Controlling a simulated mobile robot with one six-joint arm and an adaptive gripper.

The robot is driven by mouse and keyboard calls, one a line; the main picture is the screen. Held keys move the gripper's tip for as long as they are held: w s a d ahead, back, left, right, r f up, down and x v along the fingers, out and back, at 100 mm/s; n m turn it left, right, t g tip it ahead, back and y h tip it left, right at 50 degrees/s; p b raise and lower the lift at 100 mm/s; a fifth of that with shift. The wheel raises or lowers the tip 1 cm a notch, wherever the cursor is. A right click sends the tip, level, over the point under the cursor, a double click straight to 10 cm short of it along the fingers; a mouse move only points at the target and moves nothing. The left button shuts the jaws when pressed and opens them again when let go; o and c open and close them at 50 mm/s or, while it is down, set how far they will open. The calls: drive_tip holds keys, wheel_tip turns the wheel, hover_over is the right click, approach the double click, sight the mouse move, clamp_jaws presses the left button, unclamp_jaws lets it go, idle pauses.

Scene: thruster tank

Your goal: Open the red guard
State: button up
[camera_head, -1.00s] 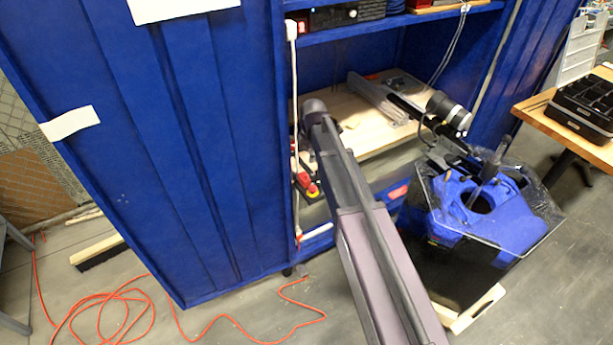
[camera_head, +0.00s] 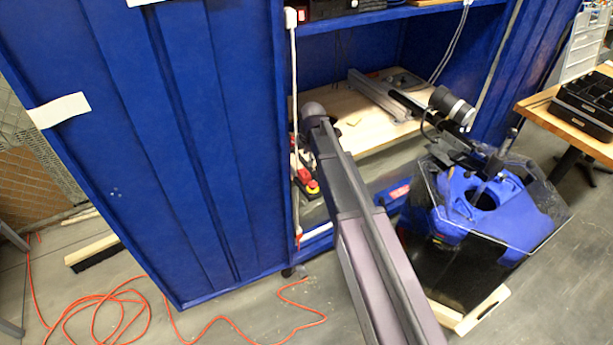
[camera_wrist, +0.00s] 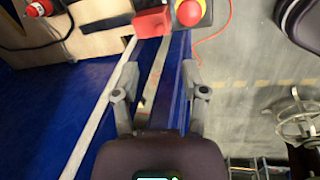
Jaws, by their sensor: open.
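The red guard (camera_wrist: 152,22) shows in the wrist view as a small red block at the top, left of a round red button on a yellow base (camera_wrist: 190,12). In the head view the guard (camera_head: 304,175) is a small red patch inside the blue cabinet, partly crowded by my arm, with the button (camera_head: 313,187) just below it. My gripper (camera_wrist: 160,68) is open and empty, its two fingers pointing toward the guard, with a gap between the fingertips and the guard. In the head view my gripper is not clearly seen; my arm reaches toward the cabinet opening.
The blue cabinet (camera_head: 200,150) has a wooden shelf (camera_head: 375,130) inside. A white-topped red plug-like part (camera_wrist: 38,8) lies on wood at upper left in the wrist view. A blue thruster tank (camera_head: 490,205) stands right. An orange cable (camera_head: 100,310) lies on the floor.

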sight(304, 174)
drive_tip(key=shift+w+a+f+b, duration=0.1)
drive_tip(key=shift+w+f+b, duration=0.2)
drive_tip(key=shift+f+b, duration=1.15)
drive_tip(key=shift+w+a+f+b, duration=0.1)
drive_tip(key=shift+w+f+b, duration=0.15)
drive_tip(key=shift+f+b, duration=1.15)
drive_tip(key=shift+w+a+f+b, duration=0.1)
drive_tip(key=shift+w+f+b, duration=0.2)
drive_tip(key=shift+f+b, duration=1.15)
drive_tip(key=shift+f, duration=0.15)
clamp_jaws()
